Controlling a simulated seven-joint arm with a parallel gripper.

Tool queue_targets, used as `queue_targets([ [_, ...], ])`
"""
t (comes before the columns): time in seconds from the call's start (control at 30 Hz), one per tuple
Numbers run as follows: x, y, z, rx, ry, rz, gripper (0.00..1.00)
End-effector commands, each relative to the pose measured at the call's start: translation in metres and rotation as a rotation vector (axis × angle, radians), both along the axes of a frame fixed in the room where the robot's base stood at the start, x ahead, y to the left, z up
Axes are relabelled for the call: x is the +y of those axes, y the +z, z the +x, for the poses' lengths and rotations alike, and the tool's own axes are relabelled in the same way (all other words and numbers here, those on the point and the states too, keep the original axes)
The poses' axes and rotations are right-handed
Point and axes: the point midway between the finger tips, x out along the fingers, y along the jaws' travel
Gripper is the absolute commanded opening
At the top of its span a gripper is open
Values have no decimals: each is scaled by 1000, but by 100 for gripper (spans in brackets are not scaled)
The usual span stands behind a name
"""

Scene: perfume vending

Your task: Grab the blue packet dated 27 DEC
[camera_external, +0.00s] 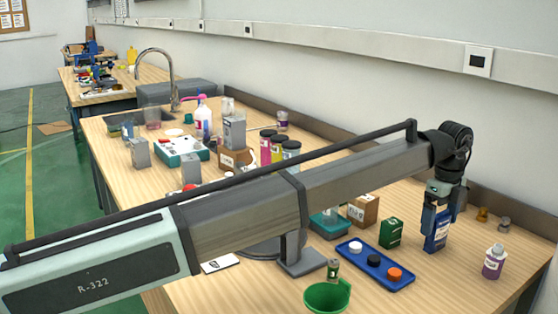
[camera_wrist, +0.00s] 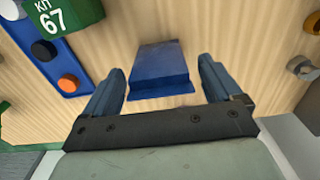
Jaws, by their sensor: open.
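The blue packet (camera_external: 437,229) stands on the wooden table near the right end, under my gripper. The wrist view shows the top of the blue packet (camera_wrist: 160,70) between and slightly ahead of my gripper's fingers. My gripper (camera_external: 436,205) points down over the packet, and in the wrist view (camera_wrist: 163,85) its two fingers are apart, with a gap on each side of the packet. The label's date is too small to read in the outside view and is hidden in the wrist view.
A green box (camera_external: 391,233) stands just left of the packet. A blue tray (camera_external: 398,285) with white, black and orange caps lies in front of it. A purple bottle (camera_external: 494,262) stands to the right. Small brown and grey pieces (camera_external: 482,214) sit near the wall.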

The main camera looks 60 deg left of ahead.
Motion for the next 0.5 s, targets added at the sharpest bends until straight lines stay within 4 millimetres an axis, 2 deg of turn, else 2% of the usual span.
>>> queue_targets([
  [0.23,-1,-32,-1,-1,1,-1,92],
  [0.5,-1,-36,-1,-3,1,-2,92],
])
